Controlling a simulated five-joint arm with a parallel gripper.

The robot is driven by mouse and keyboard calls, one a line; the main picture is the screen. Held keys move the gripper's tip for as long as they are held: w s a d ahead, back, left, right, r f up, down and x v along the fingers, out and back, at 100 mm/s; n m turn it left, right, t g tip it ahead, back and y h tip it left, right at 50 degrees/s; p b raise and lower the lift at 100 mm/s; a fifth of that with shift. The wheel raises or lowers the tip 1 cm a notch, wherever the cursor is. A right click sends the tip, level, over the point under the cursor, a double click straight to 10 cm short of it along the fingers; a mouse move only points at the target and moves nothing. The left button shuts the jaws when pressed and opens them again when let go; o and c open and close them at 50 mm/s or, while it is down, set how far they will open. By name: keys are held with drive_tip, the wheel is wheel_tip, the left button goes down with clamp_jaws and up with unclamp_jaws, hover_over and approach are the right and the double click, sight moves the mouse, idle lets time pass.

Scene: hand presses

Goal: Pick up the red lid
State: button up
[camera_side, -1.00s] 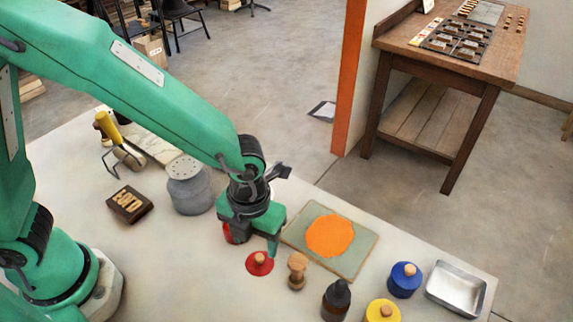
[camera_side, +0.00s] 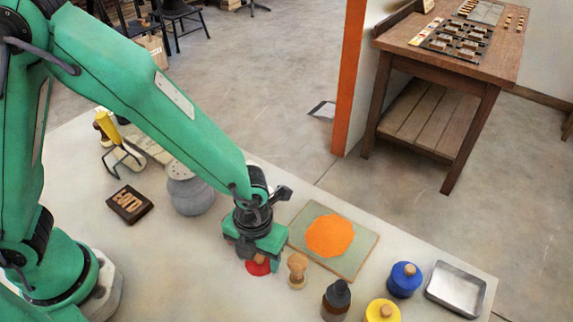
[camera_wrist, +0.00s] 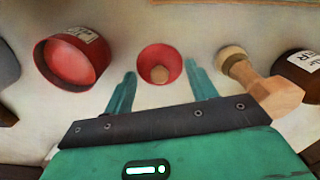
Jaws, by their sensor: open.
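The red lid (camera_side: 258,268) lies on the table under my gripper (camera_side: 257,258), its wooden knob partly covered by the gripper in the side view. In the wrist view the round red lid (camera_wrist: 146,56) sits ahead of and between the two green fingers, with its knob (camera_wrist: 160,74) facing the camera. My gripper is open, with a finger on either side of the lid and nothing held. Whether the fingertips touch the lid cannot be told.
A red open tin (camera_wrist: 72,62) stands left of the lid in the wrist view. A wooden-handled stamp (camera_side: 297,270) is close on the right. Beyond are a dark bottle (camera_side: 336,299), yellow (camera_side: 383,312) and blue (camera_side: 404,280) lidded jars, and an orange-inked slab (camera_side: 365,255).

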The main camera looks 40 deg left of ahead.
idle(0.5)
drive_tip(key=shift+f, duration=0.1)
clamp_jaws()
